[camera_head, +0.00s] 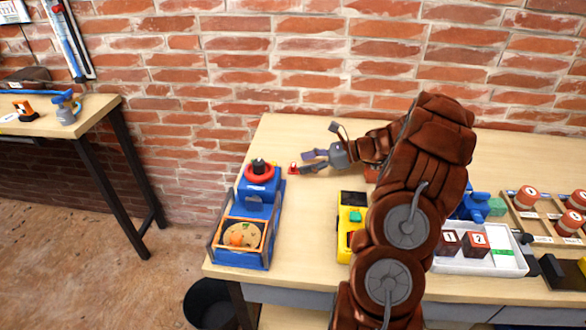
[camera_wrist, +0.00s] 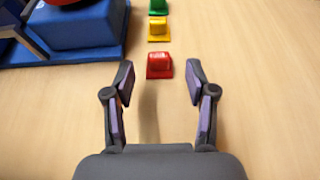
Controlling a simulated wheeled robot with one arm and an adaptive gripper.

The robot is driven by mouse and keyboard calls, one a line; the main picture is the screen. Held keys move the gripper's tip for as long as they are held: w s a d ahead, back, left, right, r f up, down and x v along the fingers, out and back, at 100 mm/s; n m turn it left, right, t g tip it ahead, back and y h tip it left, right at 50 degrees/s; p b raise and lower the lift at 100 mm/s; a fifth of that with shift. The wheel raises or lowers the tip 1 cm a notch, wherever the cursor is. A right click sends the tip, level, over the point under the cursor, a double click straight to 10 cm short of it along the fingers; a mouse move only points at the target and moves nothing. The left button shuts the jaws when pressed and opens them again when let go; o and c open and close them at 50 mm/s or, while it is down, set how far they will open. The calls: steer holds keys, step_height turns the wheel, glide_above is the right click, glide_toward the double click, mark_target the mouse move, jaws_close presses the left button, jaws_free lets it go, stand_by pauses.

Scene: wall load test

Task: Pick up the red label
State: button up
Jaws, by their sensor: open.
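The red label (camera_wrist: 159,66) is a small red block-like piece on a thin red base, lying on the wooden table. It also shows in the head view (camera_head: 293,169), at the fingertips, just right of the blue device. My gripper (camera_wrist: 160,78) is open, with one finger on each side of the picture. The red label lies centred between the fingertips, near their front ends. I see no contact between the fingers and the label. In the head view my gripper (camera_head: 305,163) is low over the table, pointing left.
A yellow label (camera_wrist: 158,30) and a green label (camera_wrist: 158,7) line up beyond the red one. A blue device (camera_head: 262,198) stands close on the left. A yellow box (camera_head: 350,245), a white tray (camera_head: 508,262) and a wooden rack (camera_head: 540,232) are to the right.

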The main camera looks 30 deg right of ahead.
mark_target(295, 164)
steer(key=shift+x, duration=2.25)
steer(key=shift+a+r, duration=0.1)
steer(key=shift+r, duration=0.05)
steer(key=shift+s, duration=0.1)
steer(key=c, duration=0.7)
